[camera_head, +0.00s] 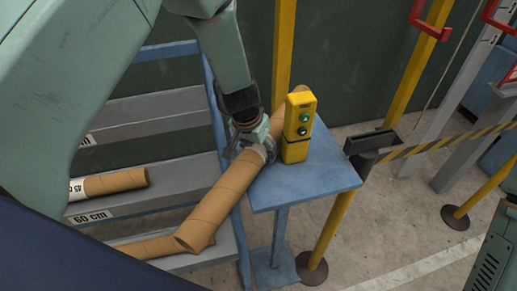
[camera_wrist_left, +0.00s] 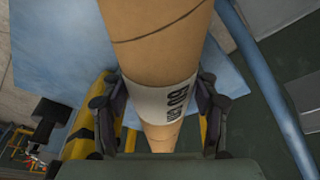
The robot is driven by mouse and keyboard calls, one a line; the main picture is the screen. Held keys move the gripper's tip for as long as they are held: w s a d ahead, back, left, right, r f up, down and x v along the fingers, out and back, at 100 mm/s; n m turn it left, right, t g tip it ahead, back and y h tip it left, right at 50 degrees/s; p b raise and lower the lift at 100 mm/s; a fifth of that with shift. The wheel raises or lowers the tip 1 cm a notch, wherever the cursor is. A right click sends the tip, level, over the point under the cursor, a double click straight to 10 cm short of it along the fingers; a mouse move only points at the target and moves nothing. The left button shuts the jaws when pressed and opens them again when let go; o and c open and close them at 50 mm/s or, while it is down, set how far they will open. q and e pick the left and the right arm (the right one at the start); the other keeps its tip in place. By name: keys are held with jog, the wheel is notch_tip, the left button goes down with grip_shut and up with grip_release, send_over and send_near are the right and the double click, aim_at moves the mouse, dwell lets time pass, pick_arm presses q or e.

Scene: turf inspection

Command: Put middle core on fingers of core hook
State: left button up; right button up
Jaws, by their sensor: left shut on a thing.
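My left gripper (camera_head: 249,143) is shut around a long brown cardboard core (camera_head: 220,198). The core is tilted, with its open near end low over the rack and its far end passing behind the yellow button box. In the left wrist view both fingers (camera_wrist_left: 157,105) press on the sides of this core (camera_wrist_left: 160,50), at a white band whose print looks like 60 cm. My right gripper is not in view.
A yellow button box (camera_head: 298,127) stands on a blue stand (camera_head: 330,180) close beside the held core. A shorter core (camera_head: 118,181) lies on the rack, and another (camera_head: 150,248) lies lower. Yellow posts (camera_head: 412,75) and a striped barrier (camera_head: 440,143) are at right.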

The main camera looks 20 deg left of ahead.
pick_arm(q)
jog(key=shift+d, duration=0.1)
jog(key=o, duration=1.7)
jog(key=shift+s, duration=0.15)
jog(key=shift+o, duration=0.2)
jog(key=shift+f, duration=0.1)
